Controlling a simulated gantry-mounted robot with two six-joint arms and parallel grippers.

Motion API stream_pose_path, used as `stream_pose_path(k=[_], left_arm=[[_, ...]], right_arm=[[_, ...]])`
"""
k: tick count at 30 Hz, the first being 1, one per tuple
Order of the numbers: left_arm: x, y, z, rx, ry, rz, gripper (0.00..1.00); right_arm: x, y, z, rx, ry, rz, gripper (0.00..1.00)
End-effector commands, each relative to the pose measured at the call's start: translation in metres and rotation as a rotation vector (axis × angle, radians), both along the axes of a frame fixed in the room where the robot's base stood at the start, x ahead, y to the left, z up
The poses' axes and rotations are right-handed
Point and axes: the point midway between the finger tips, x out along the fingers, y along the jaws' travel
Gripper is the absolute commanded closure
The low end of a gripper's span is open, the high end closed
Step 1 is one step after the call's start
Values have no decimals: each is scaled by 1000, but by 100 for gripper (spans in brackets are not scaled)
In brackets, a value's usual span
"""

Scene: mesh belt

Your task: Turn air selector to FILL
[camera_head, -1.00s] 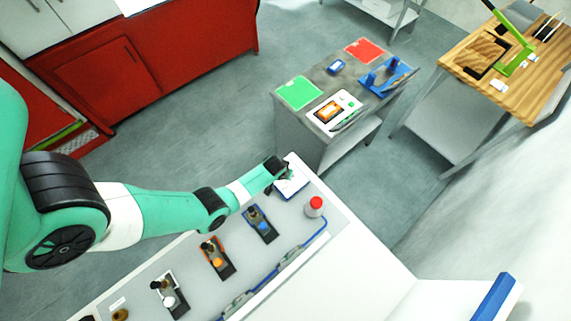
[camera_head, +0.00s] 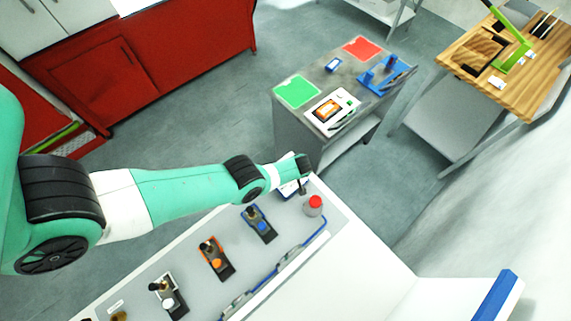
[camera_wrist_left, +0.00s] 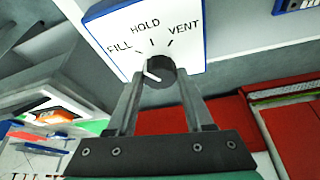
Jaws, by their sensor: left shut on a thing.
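The air selector is a white panel with a blue edge (camera_wrist_left: 118,22), lettered FILL, HOLD and VENT. It also shows in the head view (camera_head: 287,190), partly covered by my left gripper. Its dark round knob (camera_wrist_left: 164,68) has a white pointer mark, which points up and left, roughly toward the FILL tick. My left gripper (camera_wrist_left: 160,75) has its two fingers on either side of the knob and is shut on it. In the head view my left gripper (camera_head: 302,185) is at the far end of the bench, over the panel. My right gripper is not in view.
A red-capped button (camera_head: 315,203) stands just right of the panel. A grey table with coloured mats (camera_head: 298,91) stands beyond.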

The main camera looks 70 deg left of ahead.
Motion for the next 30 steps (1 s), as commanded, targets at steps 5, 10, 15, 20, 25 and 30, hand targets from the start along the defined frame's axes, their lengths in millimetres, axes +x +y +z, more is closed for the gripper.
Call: stream_pose_path(k=[5, 10, 15, 20, 25, 30], left_arm=[[2, 0, -3, -1, -1, 113, 100], [2, 0, -3, 0, -2, 183, 100], [2, 0, -1, 0, -3, 219, 100], [1, 0, -1, 0, -3, 229, 100], [1, 0, 0, 0, -2, 231, 100], [1, 0, 0, 0, -2, 231, 39]], right_arm=[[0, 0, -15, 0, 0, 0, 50], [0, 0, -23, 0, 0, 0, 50], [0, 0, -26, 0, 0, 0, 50], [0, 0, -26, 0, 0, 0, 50], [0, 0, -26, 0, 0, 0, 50], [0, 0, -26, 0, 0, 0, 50]])
